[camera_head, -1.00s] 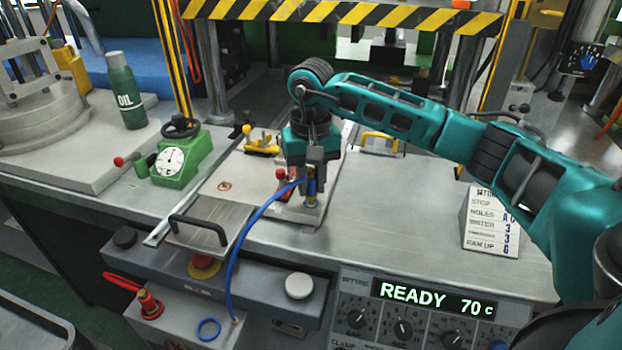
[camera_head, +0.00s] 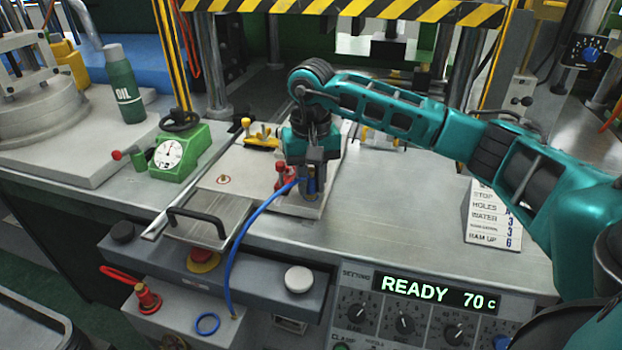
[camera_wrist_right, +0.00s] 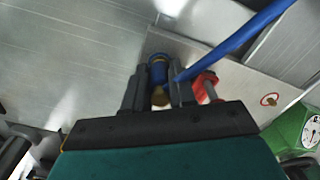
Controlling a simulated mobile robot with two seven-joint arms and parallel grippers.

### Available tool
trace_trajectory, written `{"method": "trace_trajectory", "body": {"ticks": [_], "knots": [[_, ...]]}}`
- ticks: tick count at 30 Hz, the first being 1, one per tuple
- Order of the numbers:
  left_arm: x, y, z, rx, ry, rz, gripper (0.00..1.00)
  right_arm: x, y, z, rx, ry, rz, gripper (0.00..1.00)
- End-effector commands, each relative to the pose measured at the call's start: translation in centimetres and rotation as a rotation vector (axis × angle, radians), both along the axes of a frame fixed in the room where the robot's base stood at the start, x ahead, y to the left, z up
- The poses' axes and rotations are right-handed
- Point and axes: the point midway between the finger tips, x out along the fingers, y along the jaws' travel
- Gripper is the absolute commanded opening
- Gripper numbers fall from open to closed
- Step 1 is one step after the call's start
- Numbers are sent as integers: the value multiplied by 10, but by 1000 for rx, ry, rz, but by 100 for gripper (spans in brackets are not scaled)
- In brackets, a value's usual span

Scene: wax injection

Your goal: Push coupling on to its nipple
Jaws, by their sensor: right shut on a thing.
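My right gripper (camera_head: 312,178) points down over the front part of the light plate on the bench. It is shut on the coupling at the end of the blue hose. In the right wrist view the blue coupling (camera_wrist_right: 158,71) sits between the two fingers (camera_wrist_right: 158,92), with a brass-coloured part (camera_wrist_right: 160,96) beside it. The blue hose (camera_head: 247,222) runs from the gripper down to the front of the machine. I cannot make out the nipple or whether the coupling touches it. My left gripper is not in view.
A red fitting (camera_head: 283,176) stands close beside the gripper; it also shows in the wrist view (camera_wrist_right: 206,84). A plate with a dark handle (camera_head: 207,222), a green gauge unit (camera_head: 181,152) and a sign (camera_head: 492,218) stand around. The bench right of the gripper is clear.

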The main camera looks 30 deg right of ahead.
Motion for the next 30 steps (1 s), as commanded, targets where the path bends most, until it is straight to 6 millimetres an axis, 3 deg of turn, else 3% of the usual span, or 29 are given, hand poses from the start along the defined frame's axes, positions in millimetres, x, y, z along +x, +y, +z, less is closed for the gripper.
{"method": "trace_trajectory", "body": {"ticks": [1, 2, 11, 22, 30], "knots": [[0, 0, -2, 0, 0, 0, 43, 0, 0, -2, 0, 0, 0, 0], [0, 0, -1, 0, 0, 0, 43, 0, 0, -2, 0, 0, 0, 27], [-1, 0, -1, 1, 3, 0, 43, 0, 0, -2, -1, 1, 0, 55], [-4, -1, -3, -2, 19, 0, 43, 0, 0, -2, -1, 1, 1, 55], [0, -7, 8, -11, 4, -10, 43, 1, 0, 57, 0, -6, 0, 55]]}}
